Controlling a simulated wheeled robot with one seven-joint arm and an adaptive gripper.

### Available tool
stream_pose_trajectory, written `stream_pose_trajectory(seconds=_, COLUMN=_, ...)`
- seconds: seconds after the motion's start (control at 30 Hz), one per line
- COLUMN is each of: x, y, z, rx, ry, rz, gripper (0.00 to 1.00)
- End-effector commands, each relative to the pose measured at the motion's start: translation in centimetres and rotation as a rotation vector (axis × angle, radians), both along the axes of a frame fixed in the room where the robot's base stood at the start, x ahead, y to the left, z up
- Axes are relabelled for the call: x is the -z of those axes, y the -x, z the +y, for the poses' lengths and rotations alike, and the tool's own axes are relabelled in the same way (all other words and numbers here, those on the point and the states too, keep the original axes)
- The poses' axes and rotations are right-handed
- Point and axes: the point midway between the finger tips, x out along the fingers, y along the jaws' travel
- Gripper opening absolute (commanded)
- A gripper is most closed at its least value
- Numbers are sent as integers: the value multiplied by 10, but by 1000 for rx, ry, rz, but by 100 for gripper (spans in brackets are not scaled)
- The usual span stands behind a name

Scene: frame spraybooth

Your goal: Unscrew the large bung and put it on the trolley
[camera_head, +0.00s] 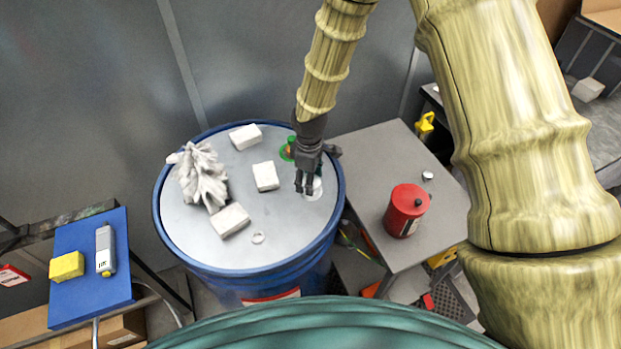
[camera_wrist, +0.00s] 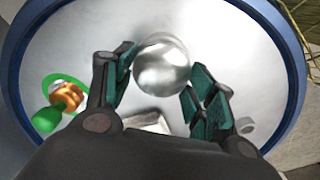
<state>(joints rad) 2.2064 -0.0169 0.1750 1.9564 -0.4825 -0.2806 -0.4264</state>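The large bung (camera_wrist: 162,65) is a round silvery cap on the drum lid (camera_wrist: 70,40). In the head view the bung (camera_head: 313,189) shows as a pale disc at the lid's right side, partly hidden by my fingers. My gripper (camera_wrist: 165,82) is open and points down at the lid, with one finger either side of the bung. Narrow gaps seem to separate the fingers from it; contact is hard to tell. In the head view my gripper (camera_head: 305,184) is over the drum's right side. The trolley (camera_head: 372,150) has a grey top and stands right of the blue drum (camera_head: 300,262).
A red can (camera_head: 406,210) and a small silver cap (camera_head: 427,176) stand on the trolley; its back left is clear. The lid holds a crumpled white cloth (camera_head: 201,176), several white blocks (camera_head: 265,176), a small ring (camera_head: 258,238) and a green-and-orange fitting (camera_head: 288,149).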

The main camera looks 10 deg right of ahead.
Motion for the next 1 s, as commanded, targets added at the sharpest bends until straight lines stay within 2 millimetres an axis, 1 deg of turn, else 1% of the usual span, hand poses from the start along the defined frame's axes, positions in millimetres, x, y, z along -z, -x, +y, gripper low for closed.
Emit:
stream_pose_trajectory(seconds=0.33, x=1, y=1, z=-1, rx=24, ry=3, rz=3, gripper=62)
stream_pose_trajectory(seconds=0.6, x=1, y=0, z=-3, rx=343, ry=2, rz=4, gripper=62)
stream_pose_trajectory(seconds=0.77, x=1, y=0, z=-4, rx=430, ry=2, rz=5, gripper=62)
stream_pose_trajectory(seconds=0.83, x=1, y=0, z=-4, rx=497, ry=2, rz=4, gripper=62)
stream_pose_trajectory(seconds=1.0, x=1, y=-1, z=-5, rx=718, ry=2, rz=5, gripper=62)
